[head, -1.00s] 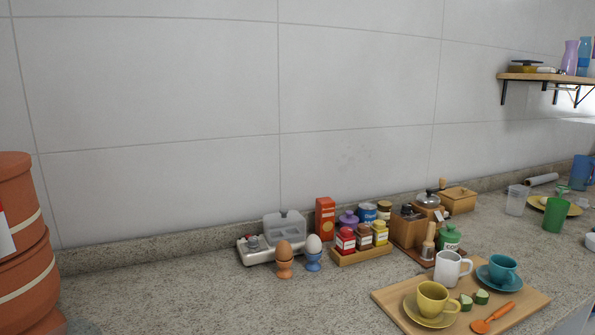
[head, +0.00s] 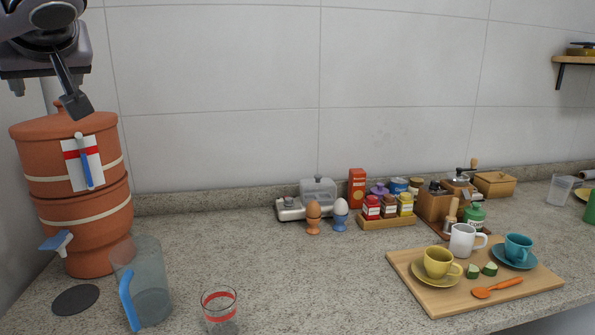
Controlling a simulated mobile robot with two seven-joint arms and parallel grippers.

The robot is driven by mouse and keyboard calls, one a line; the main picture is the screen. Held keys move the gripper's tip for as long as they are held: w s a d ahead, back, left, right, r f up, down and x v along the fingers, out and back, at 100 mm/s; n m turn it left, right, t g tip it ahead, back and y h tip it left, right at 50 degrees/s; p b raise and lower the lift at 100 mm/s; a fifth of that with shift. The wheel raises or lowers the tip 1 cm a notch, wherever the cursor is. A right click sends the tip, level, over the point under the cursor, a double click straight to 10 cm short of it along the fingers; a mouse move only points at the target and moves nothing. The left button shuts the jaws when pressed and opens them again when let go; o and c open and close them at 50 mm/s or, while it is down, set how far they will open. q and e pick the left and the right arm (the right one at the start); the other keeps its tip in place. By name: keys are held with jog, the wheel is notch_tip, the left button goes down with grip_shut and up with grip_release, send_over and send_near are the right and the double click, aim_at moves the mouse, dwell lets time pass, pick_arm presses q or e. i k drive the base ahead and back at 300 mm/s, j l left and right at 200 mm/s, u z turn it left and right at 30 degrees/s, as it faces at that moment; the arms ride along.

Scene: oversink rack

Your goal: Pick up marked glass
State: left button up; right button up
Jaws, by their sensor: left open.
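A clear glass with a red band (head: 220,311) stands upright on the counter at the bottom, left of the middle; its lower end runs close to the picture's bottom edge. My left gripper (head: 72,100) hangs at the top left, in front of the wall and the clay water filter. It is open and empty, high above the counter and well apart from the glass. Only part of its fingers shows. My right gripper is not in view.
A clear pitcher with a blue handle (head: 148,283) stands just left of the glass. Behind it is the clay filter (head: 82,205) with a blue tap. A wooden board (head: 440,303) with cups lies at the right. The counter right of the glass is clear.

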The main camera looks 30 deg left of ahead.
aim_at(219, 304)
jog(key=k+l, duration=0.15)
jog(key=l, duration=0.2)
jog(key=k+l, duration=0.1)
jog(key=l, duration=0.25)
jog(key=k+l, duration=0.15)
jog(key=l, duration=0.2)
jog(key=k+l, duration=0.1)
jog(key=l, duration=0.25)
